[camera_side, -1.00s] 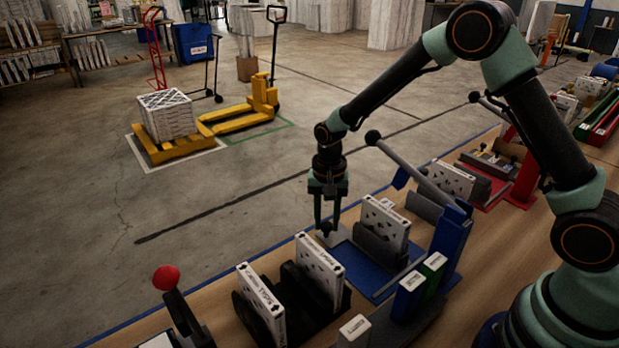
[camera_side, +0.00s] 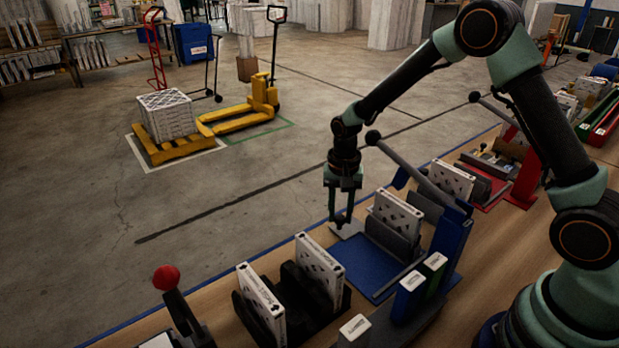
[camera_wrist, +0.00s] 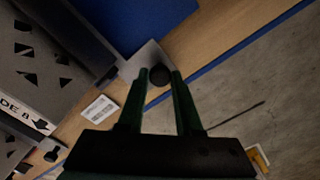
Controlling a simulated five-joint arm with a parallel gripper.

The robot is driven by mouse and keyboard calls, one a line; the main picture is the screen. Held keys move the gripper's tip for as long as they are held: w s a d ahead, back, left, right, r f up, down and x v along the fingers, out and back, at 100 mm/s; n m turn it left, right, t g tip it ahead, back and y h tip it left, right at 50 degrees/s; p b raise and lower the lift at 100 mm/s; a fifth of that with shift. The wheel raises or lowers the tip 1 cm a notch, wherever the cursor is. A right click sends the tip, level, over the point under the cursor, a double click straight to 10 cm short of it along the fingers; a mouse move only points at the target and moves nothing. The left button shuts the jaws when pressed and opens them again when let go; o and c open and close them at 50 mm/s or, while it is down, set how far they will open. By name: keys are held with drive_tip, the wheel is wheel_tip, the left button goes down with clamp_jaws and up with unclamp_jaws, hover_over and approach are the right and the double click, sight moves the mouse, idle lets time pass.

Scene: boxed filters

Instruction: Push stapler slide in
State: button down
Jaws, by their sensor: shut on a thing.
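The stapler is a blue station with a blue upright (camera_side: 452,232) and a long grey lever ending in a black ball. Its grey slide (camera_side: 347,230) projects from the left of the blue bed (camera_side: 362,264); the slide also shows in the wrist view (camera_wrist: 146,58). A white boxed filter (camera_side: 397,212) stands upright against dark grey walls (camera_side: 388,238) there. My gripper (camera_side: 342,219) is shut on the slide's black round knob, which sits between the fingertips in the wrist view (camera_wrist: 160,75). The slide's inner end is hidden by the walls and filter.
To the front left, two filters stand in a black holder (camera_side: 318,292), near a red-knobbed lever (camera_side: 166,277). Blue and green blocks (camera_side: 434,266) stand to the right. A red station (camera_side: 490,185) lies behind. The table's blue edge (camera_side: 309,232) passes by my gripper, with open floor beyond.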

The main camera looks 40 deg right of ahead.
drive_tip(key=shift+d, duration=0.3)
drive_tip(key=c, duration=0.6)
unclamp_jaws()
drive_tip(key=shift+a, duration=0.15)
